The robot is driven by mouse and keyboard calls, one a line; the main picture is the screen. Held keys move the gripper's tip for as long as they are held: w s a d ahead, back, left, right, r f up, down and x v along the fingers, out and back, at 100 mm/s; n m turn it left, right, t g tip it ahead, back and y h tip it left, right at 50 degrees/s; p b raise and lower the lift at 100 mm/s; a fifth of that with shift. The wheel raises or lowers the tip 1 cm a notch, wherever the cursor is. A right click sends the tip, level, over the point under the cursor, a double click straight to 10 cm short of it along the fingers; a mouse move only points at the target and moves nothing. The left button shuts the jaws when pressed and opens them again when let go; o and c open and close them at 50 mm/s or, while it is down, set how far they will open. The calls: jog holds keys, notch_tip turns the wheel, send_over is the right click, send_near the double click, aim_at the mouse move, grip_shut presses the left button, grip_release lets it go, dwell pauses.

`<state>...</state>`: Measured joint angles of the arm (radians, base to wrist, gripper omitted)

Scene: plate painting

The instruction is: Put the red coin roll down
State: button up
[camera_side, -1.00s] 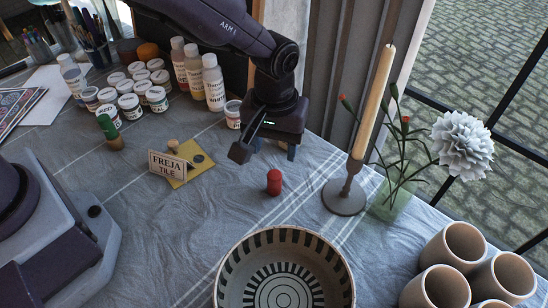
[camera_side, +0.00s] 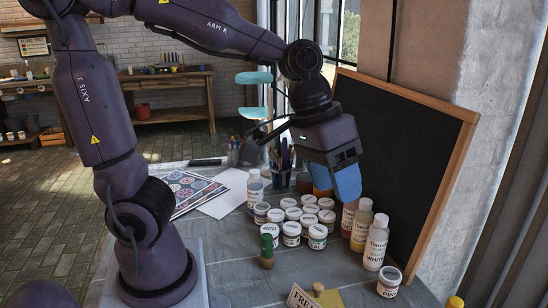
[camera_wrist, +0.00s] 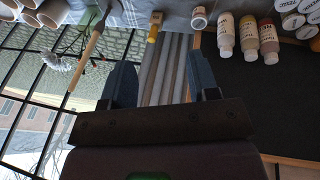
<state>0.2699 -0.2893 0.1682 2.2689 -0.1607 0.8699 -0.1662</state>
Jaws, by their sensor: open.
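No red coin roll shows in either view now. My gripper (camera_side: 345,182) is raised in front of the blackboard, above the paint pots. In the wrist view my gripper (camera_wrist: 162,82) has its two fingers wide apart with nothing between them. The yellow cylinder is well beyond the fingers.
Several paint jars (camera_side: 292,232) and bottles (camera_side: 376,240) stand below my gripper. The blackboard (camera_side: 400,140) rises close behind it. A green-topped piece (camera_side: 267,248) stands before the jars.

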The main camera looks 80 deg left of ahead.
jog(key=s+a+r+m+t+y, duration=0.1)
jog(key=s+a+r+t+y, duration=0.1)
jog(key=s+a, duration=0.3)
jog(key=s, duration=0.2)
jog(key=shift+s+m, duration=0.35)
jog(key=shift+m, duration=0.05)
jog(key=shift+r, duration=0.1)
dwell(0.6)
